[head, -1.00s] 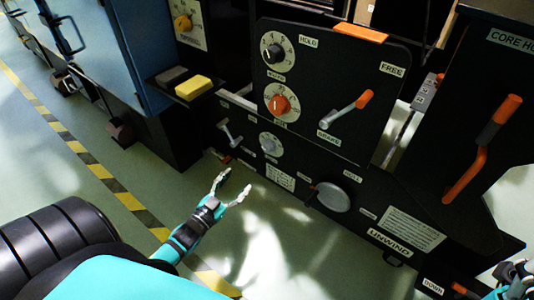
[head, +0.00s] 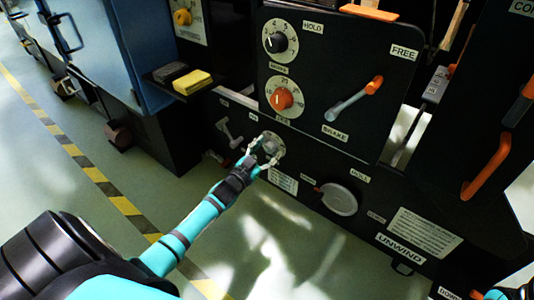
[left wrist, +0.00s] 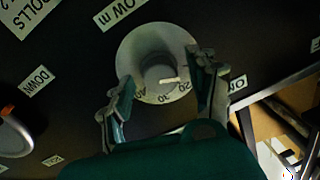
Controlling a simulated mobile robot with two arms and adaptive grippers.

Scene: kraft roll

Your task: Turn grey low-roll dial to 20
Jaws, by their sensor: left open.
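The grey low-roll dial (head: 272,143) sits low on the black machine panel, below the orange dial. In the left wrist view the round grey dial (left wrist: 150,44) has a central knob (left wrist: 158,72) with a white pointer mark. The mark points right, close to the 20; 30 and 40 also show along the rim. My left gripper (head: 262,160) is open at the dial, and in the left wrist view its fingers (left wrist: 163,88) stand on either side of the knob. I cannot tell whether they touch it. My right gripper (head: 512,293) is partly in view at the bottom right corner.
Above are a black-knobbed dial (head: 279,40), the orange dial (head: 282,100) and an orange-tipped brake lever (head: 352,100). A small grey lever (head: 228,133) is left of the grey dial, and a round silver knob (head: 339,200) is to its lower right.

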